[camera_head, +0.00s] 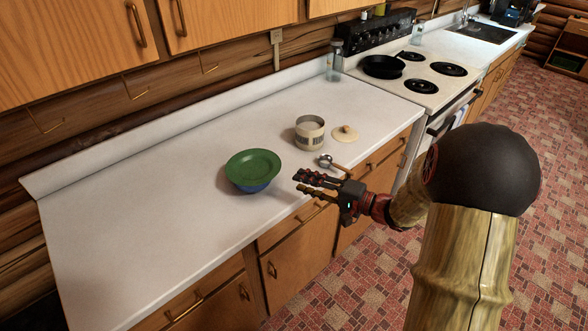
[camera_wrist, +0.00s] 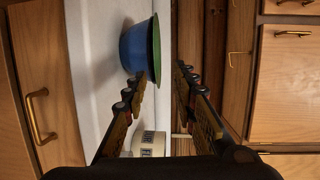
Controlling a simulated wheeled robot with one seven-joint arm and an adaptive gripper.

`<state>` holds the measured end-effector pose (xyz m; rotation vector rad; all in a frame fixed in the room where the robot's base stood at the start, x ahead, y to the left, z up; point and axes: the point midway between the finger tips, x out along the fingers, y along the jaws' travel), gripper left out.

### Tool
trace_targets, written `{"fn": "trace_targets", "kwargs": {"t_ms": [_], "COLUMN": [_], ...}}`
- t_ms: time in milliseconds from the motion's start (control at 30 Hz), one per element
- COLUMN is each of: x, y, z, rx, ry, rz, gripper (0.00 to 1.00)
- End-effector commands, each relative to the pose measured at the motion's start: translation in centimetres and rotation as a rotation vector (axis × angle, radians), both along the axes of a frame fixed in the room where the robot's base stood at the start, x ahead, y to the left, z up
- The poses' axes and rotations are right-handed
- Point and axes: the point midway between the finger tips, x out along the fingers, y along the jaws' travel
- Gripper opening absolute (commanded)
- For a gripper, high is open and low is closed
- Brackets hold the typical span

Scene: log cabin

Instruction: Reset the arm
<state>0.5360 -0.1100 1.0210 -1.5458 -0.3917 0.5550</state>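My gripper (camera_head: 299,182) is at the counter's front edge, with its fingers pointing left toward the bowl. In the wrist view the two fingers (camera_wrist: 160,78) are spread apart with nothing between them, so it is open and empty. My arm comes in from the lower right of the head view. The bowl (camera_head: 252,166), green inside and blue outside, stands on the counter left of my gripper, apart from the fingertips. In the wrist view, the bowl's blue side (camera_wrist: 134,48) shows beyond the fingers.
An open cream canister (camera_head: 309,134), its lid (camera_head: 344,133) and a metal scoop (camera_head: 326,161) are on the white counter (camera_head: 130,220) near my gripper. A stove (camera_head: 420,80) with a black pan (camera_head: 383,66) stands at the back right. The counter's left part is clear.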

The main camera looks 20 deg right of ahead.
Motion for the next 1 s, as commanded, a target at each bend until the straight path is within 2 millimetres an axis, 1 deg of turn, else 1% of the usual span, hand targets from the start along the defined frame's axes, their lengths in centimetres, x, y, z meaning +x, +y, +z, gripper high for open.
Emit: {"fn": "trace_targets", "kwargs": {"t_ms": [167,267,367,467,500,567,600,667,700,767,800,833,933,1000], "x": [0.0,0.0,0.3,1.1,1.2,1.2,0.9,0.2,-0.5,-1.7,-2.6,-3.4,-6.1,-8.3], "y": [0.0,0.0,-0.8,-3.5,-5.0,-7.4,-9.1,-11.7,-13.5,-15.6,-16.8,-17.5,-19.0,-19.1], "z": [0.0,-0.1,-1.4,-4.2,-5.8,-7.7,-8.8,-10.0,-10.5,-10.9,-11.0,-11.0,-10.3,-9.5], "rx": [-0.002,-0.036,-0.153,-0.357,-0.449,-0.586,-0.675,-0.81,-0.896,-1.019,-1.094,-1.147,-1.297,-1.377], "ry": [-0.002,-0.022,-0.04,-0.029,-0.008,0.032,0.067,0.125,0.17,0.241,0.291,0.329,0.459,0.549], "rz": [0.0,0.003,-0.011,-0.08,-0.114,-0.164,-0.193,-0.23,-0.251,-0.266,-0.269,-0.266,-0.234,-0.19], "gripper": [0.27,0.27,0.27,0.27,0.27,0.27,0.27,0.27,0.27,0.27,0.27,0.27,0.27,0.27]}}
